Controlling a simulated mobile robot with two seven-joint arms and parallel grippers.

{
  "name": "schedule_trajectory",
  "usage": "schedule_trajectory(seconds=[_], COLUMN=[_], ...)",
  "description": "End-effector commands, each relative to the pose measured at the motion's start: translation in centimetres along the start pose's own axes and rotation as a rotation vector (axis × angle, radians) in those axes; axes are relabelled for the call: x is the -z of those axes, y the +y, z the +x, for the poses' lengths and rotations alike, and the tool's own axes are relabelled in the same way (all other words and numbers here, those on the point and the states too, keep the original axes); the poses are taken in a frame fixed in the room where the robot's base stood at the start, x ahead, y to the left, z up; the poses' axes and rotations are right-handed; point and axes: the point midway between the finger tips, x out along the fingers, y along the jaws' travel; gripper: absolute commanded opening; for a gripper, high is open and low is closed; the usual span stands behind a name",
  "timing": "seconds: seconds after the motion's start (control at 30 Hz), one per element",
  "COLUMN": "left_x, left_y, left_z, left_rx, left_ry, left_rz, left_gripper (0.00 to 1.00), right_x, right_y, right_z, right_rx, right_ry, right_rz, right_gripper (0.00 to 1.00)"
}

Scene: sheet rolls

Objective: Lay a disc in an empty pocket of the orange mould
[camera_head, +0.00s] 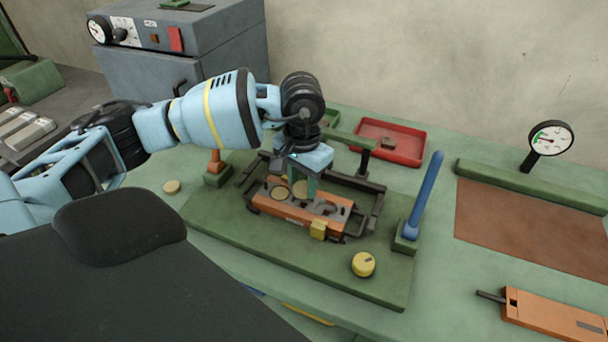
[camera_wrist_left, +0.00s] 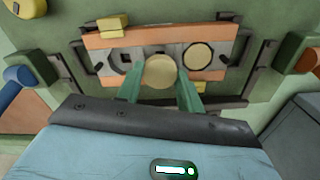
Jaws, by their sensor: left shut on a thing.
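The orange mould (camera_head: 292,217) sits in a dark metal frame on the green base plate; it also shows in the left wrist view (camera_wrist_left: 98,41). One pale disc (camera_head: 279,193) lies in its left pocket, at the right in the left wrist view (camera_wrist_left: 197,56). My left gripper (camera_head: 304,187) is shut on another pale disc (camera_wrist_left: 160,71) over the middle of the mould. The held disc partly hides what lies beneath. An empty pocket (camera_wrist_left: 119,60) shows left of it in the wrist view. A loose disc (camera_head: 171,187) lies on the bench. My right gripper is not in view.
A blue lever (camera_head: 428,195) stands upright right of the mould, and an orange lever (camera_head: 215,163) at the left. A yellow knob (camera_head: 363,264) is in front. A red tray (camera_head: 410,154) lies behind. A gauge (camera_head: 550,138) stands at the right.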

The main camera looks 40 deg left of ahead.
Motion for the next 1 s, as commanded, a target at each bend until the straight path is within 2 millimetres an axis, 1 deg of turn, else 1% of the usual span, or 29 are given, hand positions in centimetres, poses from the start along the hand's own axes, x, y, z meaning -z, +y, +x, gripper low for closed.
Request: schedule_trajectory(seconds=[0.03,0.17,0.33,0.5,0.93,0.97,1.0], left_x=[-0.1,-0.1,-0.1,0.0,0.0,0.0,0.0], left_y=[0.0,0.0,0.0,0.0,0.0,0.0,0.0], left_z=[0.6,1.5,2.5,2.8,2.7,2.7,2.7], left_rx=[0.0,0.001,0.001,0.001,0.001,0.001,0.001], left_ry=[-0.003,-0.003,-0.002,0.0,0.001,0.001,0.001], left_rz=[0.0,0.0,0.0,0.0,0.0,0.0,0.0], left_gripper=[0.15,0.15,0.15,0.15,0.15,0.38,0.43], right_x=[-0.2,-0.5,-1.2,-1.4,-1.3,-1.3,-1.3], right_y=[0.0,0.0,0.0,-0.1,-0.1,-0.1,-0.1], right_z=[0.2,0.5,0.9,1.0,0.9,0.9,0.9], right_rx=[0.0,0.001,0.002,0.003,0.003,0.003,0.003], right_ry=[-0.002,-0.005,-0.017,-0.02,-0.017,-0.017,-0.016], right_rz=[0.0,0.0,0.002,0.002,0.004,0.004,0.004], right_gripper=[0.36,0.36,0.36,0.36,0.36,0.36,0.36])
